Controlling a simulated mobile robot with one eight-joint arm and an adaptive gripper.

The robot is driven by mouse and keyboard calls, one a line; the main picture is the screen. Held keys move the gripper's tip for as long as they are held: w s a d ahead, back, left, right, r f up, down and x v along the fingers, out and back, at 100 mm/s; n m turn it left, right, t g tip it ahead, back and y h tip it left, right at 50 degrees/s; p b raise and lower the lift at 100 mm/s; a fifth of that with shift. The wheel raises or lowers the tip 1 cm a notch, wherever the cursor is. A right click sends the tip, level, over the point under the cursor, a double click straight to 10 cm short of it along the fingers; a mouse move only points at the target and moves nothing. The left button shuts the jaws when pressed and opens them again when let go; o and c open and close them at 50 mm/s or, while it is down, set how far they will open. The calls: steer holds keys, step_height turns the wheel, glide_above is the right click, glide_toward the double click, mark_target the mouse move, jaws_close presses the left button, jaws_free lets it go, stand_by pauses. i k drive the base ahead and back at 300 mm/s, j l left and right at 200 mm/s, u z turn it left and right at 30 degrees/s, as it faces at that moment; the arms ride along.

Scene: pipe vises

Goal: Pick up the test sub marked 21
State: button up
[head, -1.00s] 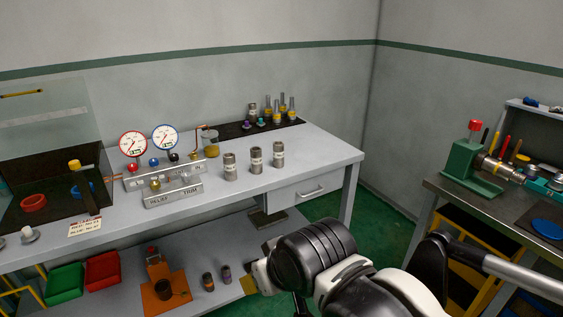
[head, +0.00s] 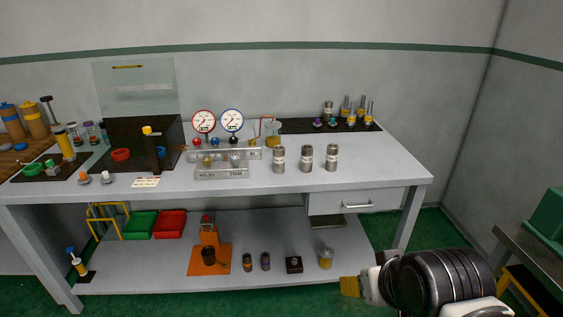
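Three grey metal cylinders with pale label bands, which look like the test subs, stand upright in a row on the grey bench: left sub (head: 278,160), middle sub (head: 306,159) and right sub (head: 332,158). A similar grey cylinder (head: 328,111) stands on the black mat at the back. The marks on them are too small to read, so I cannot tell which is 21. My gripper (head: 350,287) shows as a yellow tip at the lower right, in front of the bench's lower shelf and apart from the subs. Its fingers cannot be made out.
A gauge manifold (head: 222,165) stands left of the subs. The bench top (head: 385,170) is clear to their right. Several small items stand on the lower shelf (head: 290,236). A drawer (head: 355,202) hangs under the right end. A second table (head: 535,250) stands at the right.

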mark_target(333, 149)
steer(key=i+l+u, duration=0.1)
steer(key=l, duration=0.3)
steer(key=i+l+u, duration=0.15)
steer(key=l, duration=0.3)
steer(key=i+l+u, duration=0.1)
steer(key=l, duration=0.35)
steer(key=i+l+u, duration=0.15)
steer(key=l, duration=0.3)
steer(key=i+z, duration=0.15)
steer(key=k+l, duration=0.05)
